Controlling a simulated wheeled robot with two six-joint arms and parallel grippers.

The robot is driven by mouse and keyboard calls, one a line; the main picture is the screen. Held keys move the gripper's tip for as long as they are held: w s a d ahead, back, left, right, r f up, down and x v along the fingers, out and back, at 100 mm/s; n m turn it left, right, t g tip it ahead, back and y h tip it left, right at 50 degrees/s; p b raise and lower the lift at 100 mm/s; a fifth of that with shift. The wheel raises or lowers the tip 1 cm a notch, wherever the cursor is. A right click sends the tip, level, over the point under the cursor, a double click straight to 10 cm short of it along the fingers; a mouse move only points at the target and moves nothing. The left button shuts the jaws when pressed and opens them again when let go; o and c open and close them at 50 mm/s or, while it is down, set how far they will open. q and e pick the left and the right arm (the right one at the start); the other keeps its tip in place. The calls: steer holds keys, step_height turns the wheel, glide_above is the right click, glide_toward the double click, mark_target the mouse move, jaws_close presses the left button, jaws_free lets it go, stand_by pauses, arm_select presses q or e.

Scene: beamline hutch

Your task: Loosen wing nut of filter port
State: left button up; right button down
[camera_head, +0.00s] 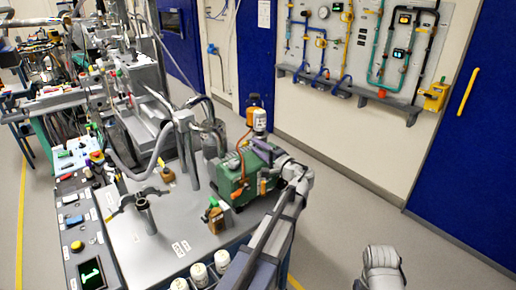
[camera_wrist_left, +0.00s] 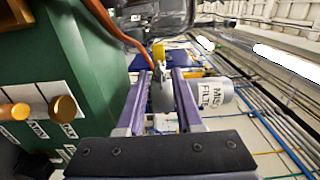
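The green pump housing (camera_head: 240,178) stands on the grey table, with a white filter canister (camera_head: 259,120) above it. In the left wrist view the canister (camera_wrist_left: 212,94) reads "MIST FILT", and green housing (camera_wrist_left: 40,70) fills the left side. My left gripper (camera_head: 274,158) is at the housing's right side. In the wrist view a small grey piece (camera_wrist_left: 161,96), seemingly the wing nut, lies between the two purple fingers of my left gripper (camera_wrist_left: 162,80). Whether both fingers press on it cannot be told. My right gripper is out of view.
An orange hose (camera_wrist_left: 118,22) runs close to the left fingers. White-capped bottles (camera_head: 199,274) stand at the table's front edge. A grey clamp stand (camera_head: 146,212) and a control panel (camera_head: 88,235) are to the left. The floor (camera_head: 345,215) at right is clear.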

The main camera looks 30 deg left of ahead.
arm_select(q)
steer(key=shift+c, duration=0.3)
jaws_close()
stand_by(1.0)
